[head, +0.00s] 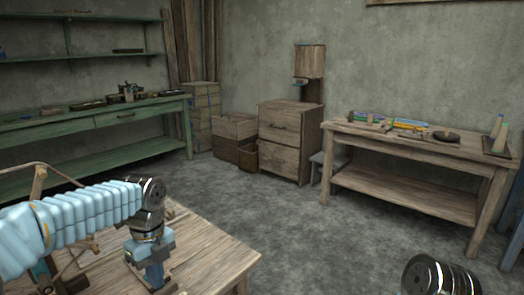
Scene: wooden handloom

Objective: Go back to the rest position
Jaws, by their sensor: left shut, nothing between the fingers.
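My left arm comes in from the left in a pale blue ribbed sleeve. My left gripper (156,284) points down over the near wooden table (215,258), at the lower left. It is shut and holds nothing. I cannot tell whether its tips touch the table top. My right gripper is out of view; a dark ringed cylinder at the bottom right looks like part of my right arm.
A wooden workbench (403,142) with colored items stands at the right. A drawer cabinet (286,150) and boxes (231,126) stand by the back wall. A green bench (75,130) is at the left. The grey floor (290,220) between is open.

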